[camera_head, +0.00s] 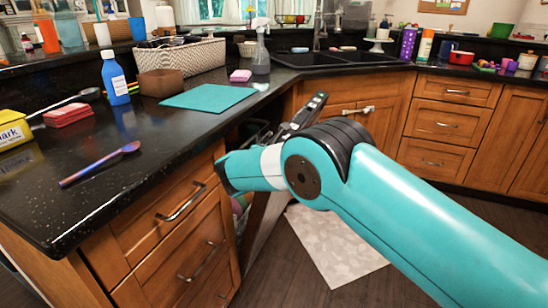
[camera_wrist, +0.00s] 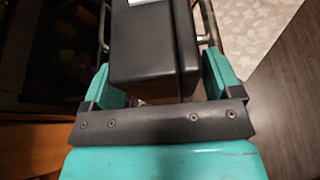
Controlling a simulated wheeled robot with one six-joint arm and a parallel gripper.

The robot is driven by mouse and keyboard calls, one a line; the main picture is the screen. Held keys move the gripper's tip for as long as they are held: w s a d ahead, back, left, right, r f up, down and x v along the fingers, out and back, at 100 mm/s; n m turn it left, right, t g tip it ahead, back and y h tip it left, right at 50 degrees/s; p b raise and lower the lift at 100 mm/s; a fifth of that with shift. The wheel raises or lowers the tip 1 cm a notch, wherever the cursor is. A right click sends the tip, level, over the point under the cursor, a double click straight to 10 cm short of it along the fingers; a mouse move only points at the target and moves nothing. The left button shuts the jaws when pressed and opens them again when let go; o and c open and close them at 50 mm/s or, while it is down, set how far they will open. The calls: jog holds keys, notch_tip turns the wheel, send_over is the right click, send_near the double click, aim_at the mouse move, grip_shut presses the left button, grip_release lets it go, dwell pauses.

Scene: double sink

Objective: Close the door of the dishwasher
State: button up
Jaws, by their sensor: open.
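The dishwasher door (camera_head: 264,228) stands partly open below the counter, tilted outward, in the head view. Its dark upper end shows above my arm; my arm hides its middle. The dark dishwasher opening (camera_head: 250,133) is behind it, with part of a rack visible. My gripper (camera_wrist: 165,75) is open in the wrist view, with teal fingers on both sides of a dark block (camera_wrist: 152,45). I cannot tell whether this block is part of the door, or whether the fingers touch it. In the head view the end of my arm is near the opening; the fingers are hidden.
Wooden drawers (camera_head: 165,240) and the black countertop (camera_head: 120,165) are left of the opening. Sink cabinets (camera_head: 370,100) are behind and right. A pale floor mat (camera_head: 335,250) lies beside the door. Open wooden floor is at the right in the wrist view.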

jog(key=shift+s, duration=0.1)
jog(key=p+v, duration=0.1)
jog(key=v, duration=1.6)
jog(key=shift+s+a, duration=0.1)
